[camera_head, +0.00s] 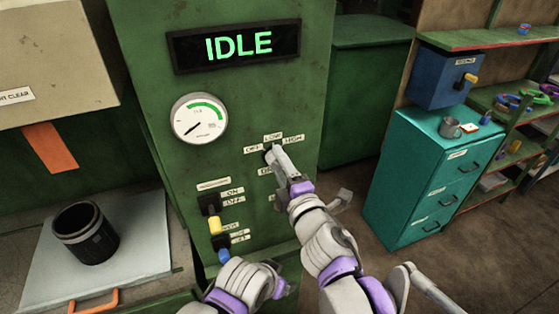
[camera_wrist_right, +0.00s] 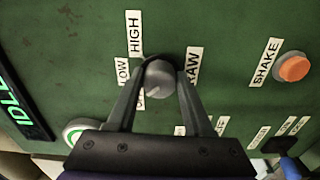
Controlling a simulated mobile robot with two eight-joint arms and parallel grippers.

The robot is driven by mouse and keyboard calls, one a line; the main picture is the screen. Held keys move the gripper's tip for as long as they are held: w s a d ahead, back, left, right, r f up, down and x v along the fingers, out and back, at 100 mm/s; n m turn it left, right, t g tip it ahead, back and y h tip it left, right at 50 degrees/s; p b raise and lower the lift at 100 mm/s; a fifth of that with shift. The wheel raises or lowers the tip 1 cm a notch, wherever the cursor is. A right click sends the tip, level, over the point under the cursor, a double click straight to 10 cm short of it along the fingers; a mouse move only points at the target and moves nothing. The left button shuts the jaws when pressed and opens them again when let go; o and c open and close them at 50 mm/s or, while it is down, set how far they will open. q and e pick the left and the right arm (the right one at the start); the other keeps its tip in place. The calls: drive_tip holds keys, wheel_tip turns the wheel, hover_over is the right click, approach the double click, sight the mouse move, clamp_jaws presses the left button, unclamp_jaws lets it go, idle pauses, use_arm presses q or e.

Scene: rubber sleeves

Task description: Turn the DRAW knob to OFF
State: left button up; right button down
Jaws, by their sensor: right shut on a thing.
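The DRAW knob (camera_wrist_right: 160,78) is a small grey round knob on the green panel (camera_head: 230,110). In the right wrist view it sits between the two fingertips of my right gripper (camera_wrist_right: 160,72), which is shut on it. The LOW and HIGH labels are readable there; another label is mostly hidden behind a finger. In the head view my right gripper (camera_head: 273,153) reaches the panel just below the OFF, LOW and HIGH labels and hides most of the knob. I cannot tell which label the knob points to.
The display (camera_head: 235,46) reads IDLE, above a round gauge (camera_head: 200,118). Yellow (camera_head: 215,225) and blue (camera_head: 224,254) switches sit lower left on the panel. An orange SHAKE button (camera_wrist_right: 293,67) is nearby. A black cylinder (camera_head: 85,232) stands at left; teal drawers (camera_head: 425,180) stand at right.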

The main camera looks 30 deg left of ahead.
drive_tip(key=shift+n, duration=0.5)
drive_tip(key=shift+c, duration=1.5)
unclamp_jaws()
drive_tip(key=b+v, duration=0.1)
drive_tip(key=v, duration=1)
